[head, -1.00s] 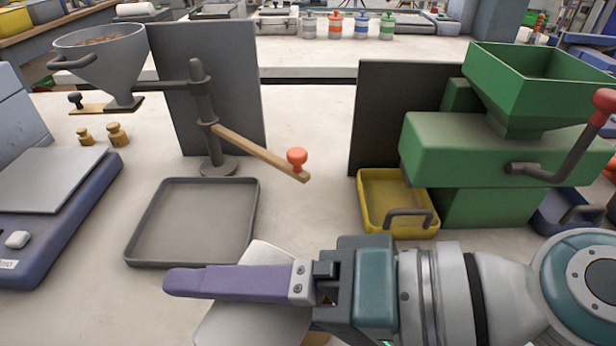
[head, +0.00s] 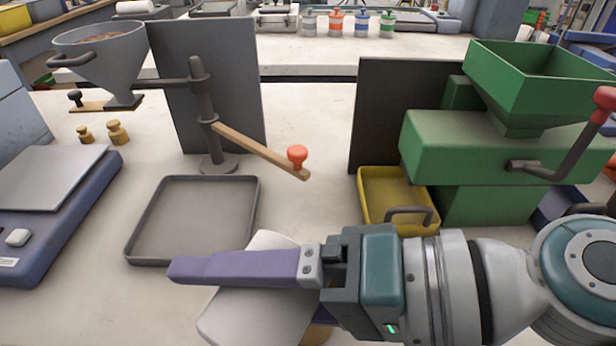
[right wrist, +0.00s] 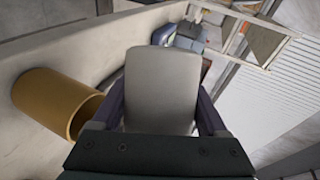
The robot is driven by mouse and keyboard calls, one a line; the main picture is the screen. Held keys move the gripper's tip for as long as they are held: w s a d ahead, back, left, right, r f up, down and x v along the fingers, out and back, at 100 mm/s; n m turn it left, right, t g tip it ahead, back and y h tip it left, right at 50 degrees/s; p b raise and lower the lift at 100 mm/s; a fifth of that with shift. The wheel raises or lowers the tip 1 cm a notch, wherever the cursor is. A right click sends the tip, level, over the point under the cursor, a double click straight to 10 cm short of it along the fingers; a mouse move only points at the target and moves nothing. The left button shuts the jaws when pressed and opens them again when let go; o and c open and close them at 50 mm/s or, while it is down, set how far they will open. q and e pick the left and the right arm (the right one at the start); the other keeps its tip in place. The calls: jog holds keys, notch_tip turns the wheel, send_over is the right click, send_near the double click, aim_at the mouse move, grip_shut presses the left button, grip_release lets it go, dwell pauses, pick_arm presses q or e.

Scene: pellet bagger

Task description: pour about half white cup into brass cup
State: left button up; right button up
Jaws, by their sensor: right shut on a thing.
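The white cup (head: 258,318) is at the bottom of the head view, held by my right gripper (head: 240,268), whose purple finger crosses in front of it. The cup looks tilted. In the right wrist view the white cup (right wrist: 160,88) sits between both fingers of the gripper (right wrist: 160,110). The brass cup (right wrist: 48,100) stands left of it in that view, apart from it in the picture. In the head view only a sliver of the brass cup (head: 317,336) shows below the gripper. The contents of both cups are hidden. My left gripper is out of view.
A grey tray (head: 133,250) lies behind the white cup. A hopper (head: 105,65) on a stand, a blue scale (head: 70,235) and small brass weights (head: 116,133) are at left. A green machine (head: 480,150) with a yellow bin (head: 385,215) stands at right.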

jog(key=shift+w, duration=0.1)
dwell(0.3)
jog(key=shift+w+d+r+m+g, duration=0.2)
jog(key=shift+m+g, duration=0.1)
jog(key=shift+m, duration=0.1)
dwell(0.5)
jog(key=shift+r+y, duration=0.1)
jog(key=shift+y, duration=0.2)
dwell(0.5)
jog(key=shift+r+m, duration=0.15)
jog(key=shift+m, duration=0.25)
dwell(0.4)
jog(key=shift+w+r, duration=0.1)
dwell(0.6)
jog(key=shift+w+d+f+m+g+y+b, duration=0.1)
jog(key=shift+f+m+g+y+b, duration=0.25)
jog(key=shift+m+y+b, duration=0.2)
dwell(0.8)
jog(key=shift+f+m+b, duration=0.15)
jog(key=shift+m+b, duration=0.1)
jog(key=shift+b, duration=0.05)
dwell(0.4)
jog(key=shift+w+y, duration=0.15)
jog(key=shift+y, duration=0.1)
dwell(0.5)
jog(key=shift+w+d+r+m, duration=0.15)
jog(key=shift+r+m, duration=0.15)
jog(key=shift+m, duration=0.3)
dwell(0.6)
